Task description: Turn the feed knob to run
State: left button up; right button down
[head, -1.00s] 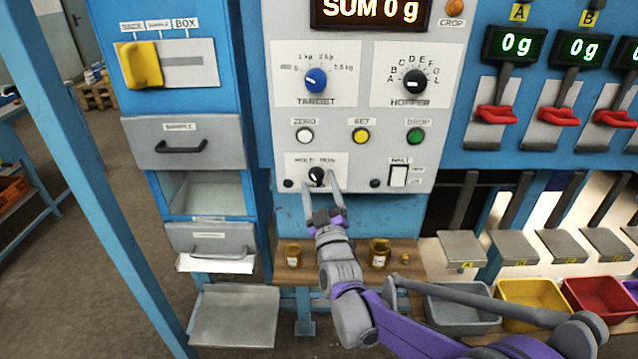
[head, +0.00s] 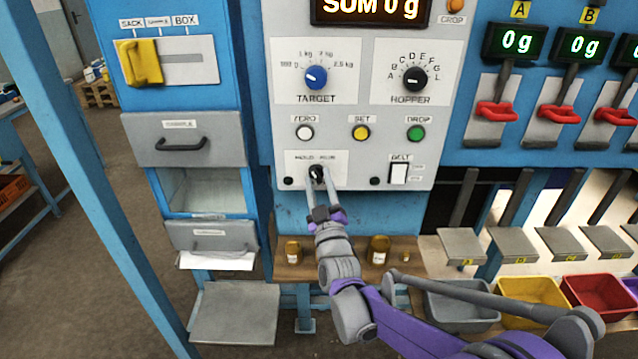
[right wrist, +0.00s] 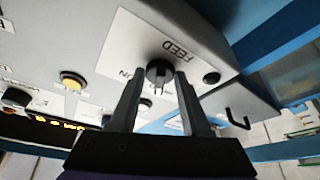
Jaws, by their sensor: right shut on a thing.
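The feed knob (head: 316,175) is a small black knob on a white plate marked HOLD and RUN, low on the grey panel. In the right wrist view the knob (right wrist: 160,73) sits between the fingers, below the word FEED. My right gripper (head: 317,170) is shut on the knob, one finger on each side. It also shows in the right wrist view (right wrist: 158,78). The fingers partly hide the knob, and I cannot tell for certain which word its pointer faces. My left gripper is not in view.
Near the knob are a white rocker switch (head: 399,174) and white (head: 305,133), yellow (head: 361,133) and green (head: 415,133) buttons. Above are the blue target knob (head: 316,78) and black hopper knob (head: 414,79). Small jars (head: 378,249) stand on a wooden shelf below.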

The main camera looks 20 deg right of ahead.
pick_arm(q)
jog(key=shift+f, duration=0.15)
pick_arm(e)
jog(key=m+h, duration=0.1)
jog(key=m, duration=0.1)
jog(key=m+h+b, duration=0.1)
jog(key=m, duration=0.1)
jog(key=shift+a+f, duration=0.15)
jog(key=shift+a, duration=0.05)
jog(key=m+h, duration=0.1)
jog(key=m, duration=0.1)
jog(key=m+h+b, duration=0.1)
jog(key=m, duration=0.2)
jog(key=m+h, duration=0.2)
jog(key=m, duration=0.1)
jog(key=shift+w+a+g, duration=0.15)
jog(key=shift+a+g, duration=0.15)
jog(key=shift+g, duration=0.1)
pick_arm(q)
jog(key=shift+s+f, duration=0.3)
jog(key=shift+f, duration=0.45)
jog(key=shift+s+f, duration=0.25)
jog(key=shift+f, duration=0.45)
pick_arm(e)
jog(key=shift+a+m+g+h, duration=0.1)
jog(key=shift+m+g+h, duration=0.45)
jog(key=shift+m, duration=0.75)
jog(key=shift+a+m+g+h, duration=0.1)
jog(key=shift+m+g+h, duration=0.4)
jog(key=shift+m, duration=0.8)
